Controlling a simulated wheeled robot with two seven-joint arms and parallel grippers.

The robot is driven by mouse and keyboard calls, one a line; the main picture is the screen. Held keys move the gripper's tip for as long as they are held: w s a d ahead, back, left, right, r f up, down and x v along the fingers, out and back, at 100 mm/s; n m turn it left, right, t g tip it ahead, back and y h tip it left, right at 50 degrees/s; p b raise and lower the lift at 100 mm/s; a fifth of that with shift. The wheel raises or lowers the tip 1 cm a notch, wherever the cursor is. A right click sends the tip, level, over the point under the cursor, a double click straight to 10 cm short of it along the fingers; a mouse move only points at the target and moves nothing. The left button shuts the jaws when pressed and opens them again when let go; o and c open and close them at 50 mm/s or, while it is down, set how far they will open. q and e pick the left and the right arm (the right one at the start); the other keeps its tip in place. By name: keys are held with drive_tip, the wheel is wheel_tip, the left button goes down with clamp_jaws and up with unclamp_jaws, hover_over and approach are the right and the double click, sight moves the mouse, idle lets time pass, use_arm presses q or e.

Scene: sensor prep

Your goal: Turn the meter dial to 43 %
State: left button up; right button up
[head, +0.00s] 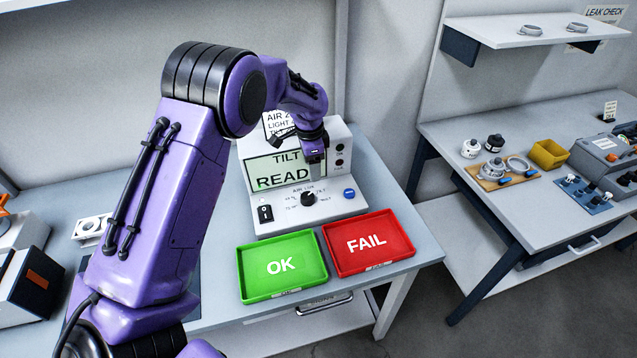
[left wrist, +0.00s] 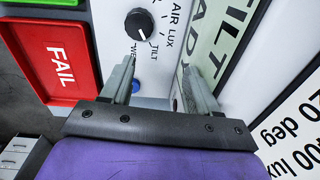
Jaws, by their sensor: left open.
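The meter (head: 260,208) is a white box with a sloped front panel on the table. Its green screen (head: 286,172) reads "TILT" and "READ…", partly covered by my arm. The black dial (head: 308,199) sits on the front panel among printed labels. The dial also shows in the left wrist view (left wrist: 139,24), with a white mark and the words "AIR", "LUX" and "TILT" around it. My left gripper (head: 314,158) is in front of the screen, above the dial. In the left wrist view its two fingers (left wrist: 158,78) are apart and empty, and the dial lies beyond them, untouched.
A green OK tray (head: 282,292) and a red FAIL tray (head: 338,271) lie in front of the meter. A black rocker switch (head: 265,213) and a blue button (head: 349,193) flank the dial. A second table (head: 460,135) at right holds sensors and a yellow bin (head: 549,154).

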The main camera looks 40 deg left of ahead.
sight(309, 194)
use_arm(q)
drive_tip(key=s+f, duration=0.1)
drive_tip(key=s, duration=0.1)
drive_tip(key=s+f+p, duration=0.1)
drive_tip(key=s+f, duration=0.3)
drive_tip(key=shift+s+d+f, duration=0.2)
drive_tip(key=shift+s+f, duration=0.05)
drive_tip(key=shift+g, duration=0.4)
drive_tip(key=w+f, duration=0.2)
drive_tip(key=w, duration=0.1)
drive_tip(key=shift+w+d+f, duration=0.15)
drive_tip(key=shift+w+f, duration=0.05)
drive_tip(key=shift+f, duration=0.05)
drive_tip(key=c, duration=0.3)
drive_tip(key=shift+s+r, duration=0.15)
drive_tip(key=c, duration=0.6)
drive_tip(key=shift+s+r, duration=0.15)
drive_tip(key=shift+c, duration=0.7)
use_arm(e)
drive_tip(key=s+r, duration=0.2)
drive_tip(key=s, duration=0.1)
drive_tip(key=shift+s+t, duration=0.2)
drive_tip(key=shift+t, duration=0.1)
